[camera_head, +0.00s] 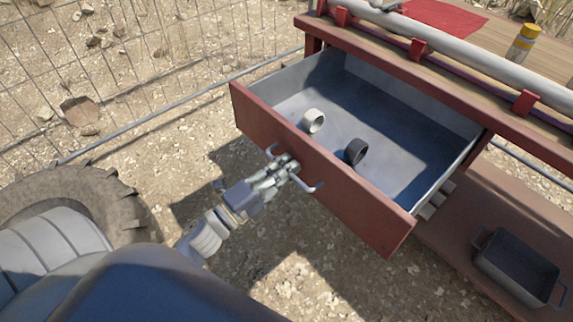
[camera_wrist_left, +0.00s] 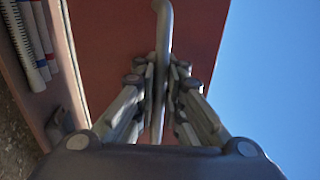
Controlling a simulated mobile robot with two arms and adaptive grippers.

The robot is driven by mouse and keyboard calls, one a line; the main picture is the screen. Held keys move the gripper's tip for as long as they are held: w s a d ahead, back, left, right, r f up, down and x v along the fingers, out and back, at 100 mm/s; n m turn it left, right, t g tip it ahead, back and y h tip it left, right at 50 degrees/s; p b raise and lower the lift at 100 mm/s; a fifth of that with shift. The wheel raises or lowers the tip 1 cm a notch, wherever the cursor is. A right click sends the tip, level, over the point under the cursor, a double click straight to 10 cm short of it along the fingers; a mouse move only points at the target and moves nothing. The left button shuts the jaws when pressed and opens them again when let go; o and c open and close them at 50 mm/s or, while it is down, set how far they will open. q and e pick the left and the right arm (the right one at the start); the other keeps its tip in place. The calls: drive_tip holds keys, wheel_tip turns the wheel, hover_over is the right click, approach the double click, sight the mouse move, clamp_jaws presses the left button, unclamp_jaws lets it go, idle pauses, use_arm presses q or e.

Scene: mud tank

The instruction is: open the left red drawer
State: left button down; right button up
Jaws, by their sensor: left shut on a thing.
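The red drawer (camera_head: 350,200) is pulled well out from the red workbench in the head view. Its grey inside shows a white ring (camera_head: 313,121) and a dark ring (camera_head: 355,151) lying on the drawer floor. My left gripper (camera_head: 284,169) is at the middle of the drawer front, shut on the metal handle (camera_head: 314,187). In the left wrist view the fingers (camera_wrist_left: 160,85) close on both sides of the handle bar (camera_wrist_left: 163,30), with the red front (camera_wrist_left: 205,35) behind it. My right gripper is not in view.
The workbench top (camera_head: 470,45) holds a yellow-banded bottle (camera_head: 522,43) and a red cloth (camera_head: 440,14). A grey metal bin (camera_head: 517,267) stands on the lower shelf (camera_head: 455,240). A wire fence (camera_head: 150,60) runs behind, and a tire (camera_head: 85,195) is at left.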

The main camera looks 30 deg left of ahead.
use_arm(q)
drive_tip(key=shift+f, duration=0.15)
drive_tip(key=c, duration=1.7)
unclamp_jaws()
drive_tip(key=shift+s, duration=0.1)
drive_tip(key=v, duration=1.1)
drive_tip(key=shift+s, duration=0.4)
drive_tip(key=shift+a, duration=0.15)
